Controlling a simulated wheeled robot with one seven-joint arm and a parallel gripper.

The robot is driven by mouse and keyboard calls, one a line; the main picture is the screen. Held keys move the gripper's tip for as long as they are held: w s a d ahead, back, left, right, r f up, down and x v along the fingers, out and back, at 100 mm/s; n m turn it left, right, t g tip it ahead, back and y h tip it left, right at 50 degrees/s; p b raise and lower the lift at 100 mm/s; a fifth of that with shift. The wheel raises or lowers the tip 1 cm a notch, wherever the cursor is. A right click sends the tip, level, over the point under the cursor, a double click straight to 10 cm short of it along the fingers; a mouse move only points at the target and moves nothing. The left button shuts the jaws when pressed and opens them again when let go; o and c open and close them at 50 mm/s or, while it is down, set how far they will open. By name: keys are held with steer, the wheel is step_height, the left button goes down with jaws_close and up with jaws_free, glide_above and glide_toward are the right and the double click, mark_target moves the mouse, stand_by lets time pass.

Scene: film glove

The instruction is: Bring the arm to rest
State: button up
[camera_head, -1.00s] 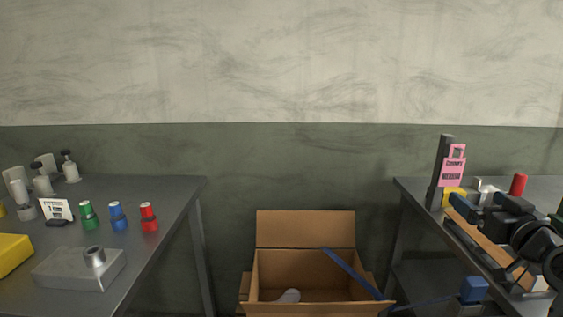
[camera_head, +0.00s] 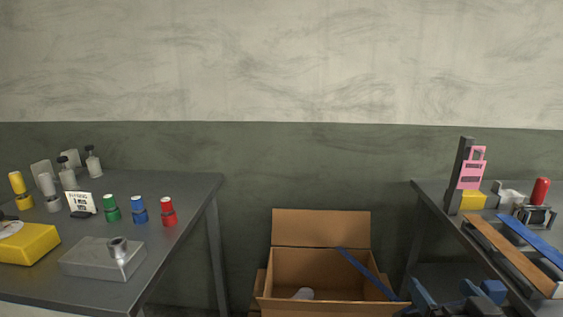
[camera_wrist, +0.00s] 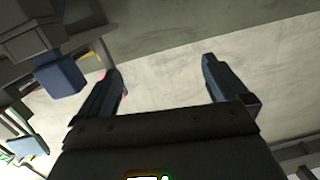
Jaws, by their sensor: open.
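My gripper (camera_head: 444,290) shows low at the right in the head view, partly cut off by the bottom edge, in front of the right table. In the wrist view its two dark fingers (camera_wrist: 161,70) are spread wide with nothing between them. My gripper is apart from the things on the table top.
The right table (camera_head: 452,233) holds a brown strip, a blue strip (camera_head: 533,242), a pink tag and a red bottle. An open cardboard box (camera_head: 322,268) stands between this table and the cluttered left table (camera_head: 190,187).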

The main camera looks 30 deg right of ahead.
steer(key=s+a+f+n+y, duration=0.1)
steer(key=s+a+f+y, duration=0.1)
steer(key=s+a, duration=0.45)
steer(key=s+a+f+n+y, duration=0.1)
steer(key=s+a+f, duration=0.25)
steer(key=a, duration=0.55)
steer(key=s+a+r+n+y, duration=0.2)
steer(key=s+a, duration=0.2)
steer(key=s, duration=0.2)
steer(key=s+a+r+n+y, duration=0.2)
steer(key=s+a, duration=0.2)
steer(key=s, duration=0.3)
steer(key=shift+n+y, duration=0.3)
steer(key=shift+c, duration=0.2)
